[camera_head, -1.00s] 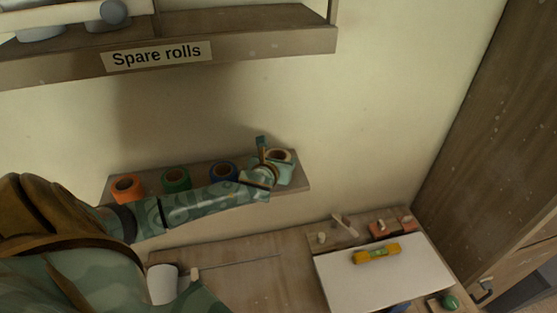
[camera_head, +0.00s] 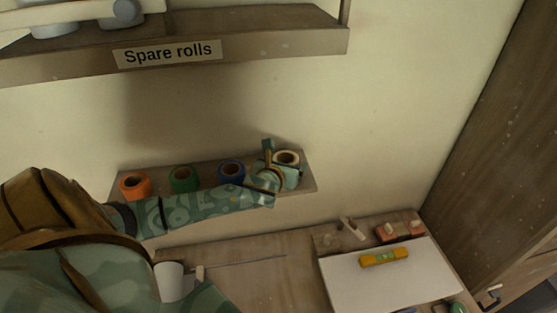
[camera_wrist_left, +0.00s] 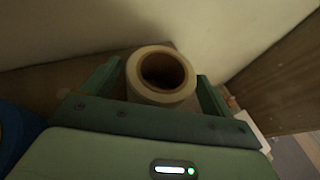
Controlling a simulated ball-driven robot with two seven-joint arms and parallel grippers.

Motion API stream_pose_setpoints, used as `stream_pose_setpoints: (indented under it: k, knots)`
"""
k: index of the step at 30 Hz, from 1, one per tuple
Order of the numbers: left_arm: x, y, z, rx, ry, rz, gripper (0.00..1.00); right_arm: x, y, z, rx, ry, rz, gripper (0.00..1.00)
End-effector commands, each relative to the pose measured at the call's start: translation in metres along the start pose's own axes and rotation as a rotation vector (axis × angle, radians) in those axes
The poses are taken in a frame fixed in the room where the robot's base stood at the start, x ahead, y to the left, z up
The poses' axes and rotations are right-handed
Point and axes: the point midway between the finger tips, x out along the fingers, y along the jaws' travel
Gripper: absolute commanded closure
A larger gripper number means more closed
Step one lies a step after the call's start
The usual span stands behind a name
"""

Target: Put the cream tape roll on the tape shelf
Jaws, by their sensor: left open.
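The cream tape roll (camera_head: 287,157) stands with its hole facing up on the lower wall shelf (camera_head: 307,183), at the right end of a row of rolls. In the left wrist view the cream roll (camera_wrist_left: 162,76) sits between the two fingers of my left gripper (camera_wrist_left: 160,88), which are open with small gaps at its sides. In the head view my left gripper (camera_head: 277,160) is at the roll and partly covers it. My right gripper is not in view.
Orange (camera_head: 134,185), green (camera_head: 183,178) and blue (camera_head: 231,171) rolls stand left of the cream one. An upper shelf labelled "Spare rolls" (camera_head: 168,53) is above. Below is a bench with a white board (camera_head: 385,282), a yellow level (camera_head: 384,257) and a white cup (camera_head: 170,281).

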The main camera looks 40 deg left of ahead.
Motion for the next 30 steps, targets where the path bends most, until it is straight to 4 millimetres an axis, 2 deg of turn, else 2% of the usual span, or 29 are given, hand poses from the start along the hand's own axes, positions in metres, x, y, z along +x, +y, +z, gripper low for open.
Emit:
stream_pose_setpoints:
  k: [6, 9, 13, 18, 26, 30]
  knots:
    - [-0.053, 0.0, -0.002, 0.002, 0.001, -0.003, 0.14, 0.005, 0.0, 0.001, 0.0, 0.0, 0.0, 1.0]
    - [-0.074, 0.0, -0.002, 0.002, 0.001, -0.002, 0.14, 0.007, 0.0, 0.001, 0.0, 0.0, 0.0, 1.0]
    - [-0.092, 0.0, -0.001, 0.0, 0.001, -0.001, 0.14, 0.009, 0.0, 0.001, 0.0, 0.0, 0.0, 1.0]
    - [-0.1, 0.0, 0.0, 0.0, 0.0, 0.0, 0.14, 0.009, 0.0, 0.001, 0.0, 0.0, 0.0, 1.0]
    - [-0.1, 0.0, 0.0, -0.001, 0.0, 0.001, 0.14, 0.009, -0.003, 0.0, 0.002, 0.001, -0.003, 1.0]
    - [-0.095, 0.001, -0.009, -0.019, 0.01, 0.004, 0.14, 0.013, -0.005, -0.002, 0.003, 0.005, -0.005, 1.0]
